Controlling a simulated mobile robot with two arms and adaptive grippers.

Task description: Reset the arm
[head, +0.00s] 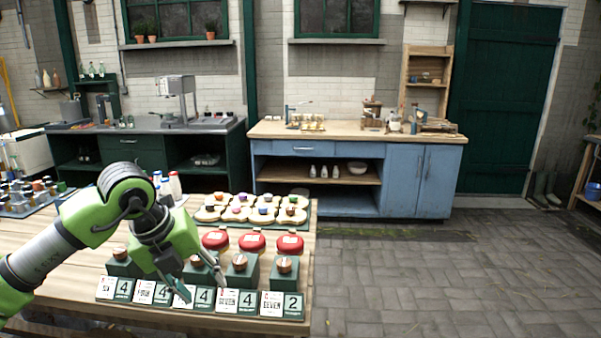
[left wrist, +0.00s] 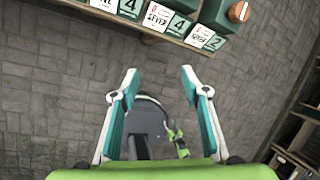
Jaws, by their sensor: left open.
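My left arm, green and grey, comes in from the left in the head view and reaches over the wooden table (head: 60,232). My left gripper (head: 201,284) hangs over the table's front part, in front of the number cards. In the left wrist view the left gripper (left wrist: 160,80) is open with nothing between its fingers. Paving and a grey and green part of my own body show below it. My right gripper is not in view.
Number cards (head: 226,301) line the table's front edge. Behind them are green blocks with copper-coloured knobs (head: 284,265), red-lidded items (head: 252,242) and a tray of pale pieces (head: 250,209). A blue cabinet (head: 432,180) stands behind. The paved floor (head: 400,280) at right is clear.

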